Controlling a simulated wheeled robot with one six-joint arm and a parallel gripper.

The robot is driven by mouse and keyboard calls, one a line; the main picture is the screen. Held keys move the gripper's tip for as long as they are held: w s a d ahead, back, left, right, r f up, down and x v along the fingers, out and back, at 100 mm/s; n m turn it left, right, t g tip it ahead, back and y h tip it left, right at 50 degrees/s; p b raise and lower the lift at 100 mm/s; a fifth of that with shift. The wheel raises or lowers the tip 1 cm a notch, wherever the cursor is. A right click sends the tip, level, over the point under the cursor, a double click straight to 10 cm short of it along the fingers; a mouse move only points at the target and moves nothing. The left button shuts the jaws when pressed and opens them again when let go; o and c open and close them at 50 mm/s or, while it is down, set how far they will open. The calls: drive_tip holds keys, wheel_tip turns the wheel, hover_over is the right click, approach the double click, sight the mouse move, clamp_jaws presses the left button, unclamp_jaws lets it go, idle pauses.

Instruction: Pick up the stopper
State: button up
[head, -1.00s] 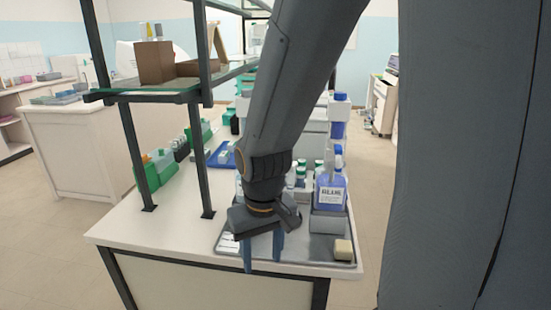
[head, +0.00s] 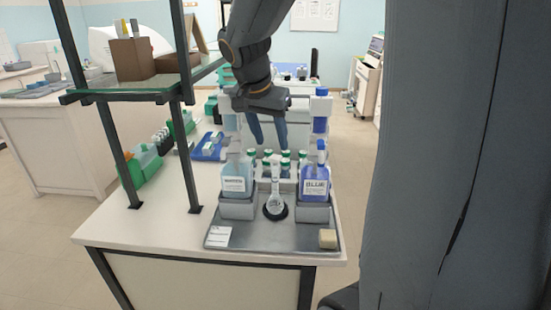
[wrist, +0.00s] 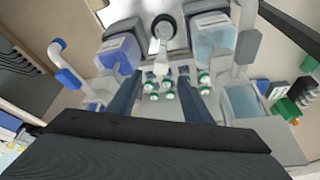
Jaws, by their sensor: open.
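My gripper (head: 269,142) is open and empty, raised above the back of the tray, with its blue fingers pointing down. In the wrist view my gripper (wrist: 159,78) has its fingers apart over several small green-capped vials (wrist: 167,83). A clear glass flask (head: 276,203) stands upright in a black ring (head: 275,214) in front of the gripper, between two labelled bottles. The flask also shows in the wrist view (wrist: 162,40), beyond the fingertips. A pale piece tops its narrow neck; I cannot tell whether this is the stopper. No separate stopper can be made out.
A bottle of pale liquid (head: 235,177) and a blue bottle (head: 315,180) stand in grey holders either side of the flask. The grey tray (head: 270,238) carries a beige block (head: 328,238) and a white card (head: 217,237). A shelf post (head: 187,150) stands left.

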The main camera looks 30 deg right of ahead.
sight(275, 157)
drive_tip(key=shift+p+x, duration=1.15)
drive_tip(key=shift+x, duration=1.95)
drive_tip(key=shift+a, duration=0.2)
drive_tip(key=c, duration=1.1)
